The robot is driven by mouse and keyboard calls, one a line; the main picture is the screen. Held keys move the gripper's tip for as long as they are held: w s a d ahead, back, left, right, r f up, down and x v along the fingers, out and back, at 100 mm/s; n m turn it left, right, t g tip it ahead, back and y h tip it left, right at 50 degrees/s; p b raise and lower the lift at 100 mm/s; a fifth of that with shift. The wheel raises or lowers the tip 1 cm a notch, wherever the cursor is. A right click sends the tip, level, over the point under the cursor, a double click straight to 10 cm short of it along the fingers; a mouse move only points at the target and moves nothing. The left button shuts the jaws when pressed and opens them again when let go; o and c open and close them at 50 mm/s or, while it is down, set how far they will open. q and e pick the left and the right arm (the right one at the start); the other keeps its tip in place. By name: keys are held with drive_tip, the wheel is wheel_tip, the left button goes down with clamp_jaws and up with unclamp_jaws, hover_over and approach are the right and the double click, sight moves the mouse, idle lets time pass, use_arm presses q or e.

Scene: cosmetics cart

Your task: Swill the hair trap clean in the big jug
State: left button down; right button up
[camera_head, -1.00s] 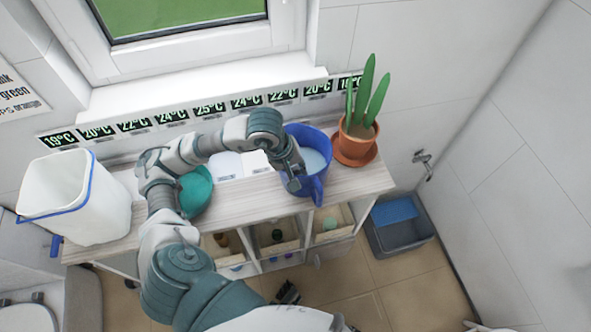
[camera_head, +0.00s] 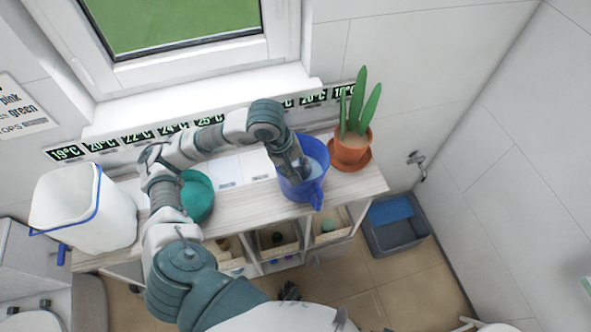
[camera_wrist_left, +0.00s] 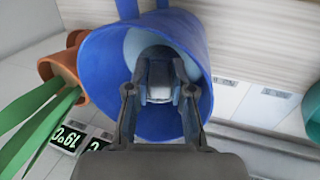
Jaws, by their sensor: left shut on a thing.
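The big blue jug (camera_head: 296,188) stands on the cart top towards its right end, with pale liquid inside. It also fills the middle of the left wrist view (camera_wrist_left: 98,62), its mouth facing the camera. My left gripper (camera_head: 303,168) reaches down inside the jug's rim. In the left wrist view my left gripper (camera_wrist_left: 162,82) is shut on a small pale grey piece (camera_wrist_left: 160,93), seemingly the hair trap. Its outline is partly hidden by the fingers. A dark shape at the bottom of the head view may be my right gripper (camera_head: 290,291); its jaws are unclear.
A potted plant (camera_head: 351,146) stands close to the jug's right. A teal bowl (camera_head: 197,196) and a white bin (camera_head: 85,215) are to the left. Open compartments (camera_head: 328,226) lie below the cart top. A grey crate (camera_head: 400,236) is on the floor at right.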

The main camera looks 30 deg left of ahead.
use_arm(q)
drive_tip(key=shift+r+p, duration=3.2)
drive_tip(key=shift+r, duration=2.15)
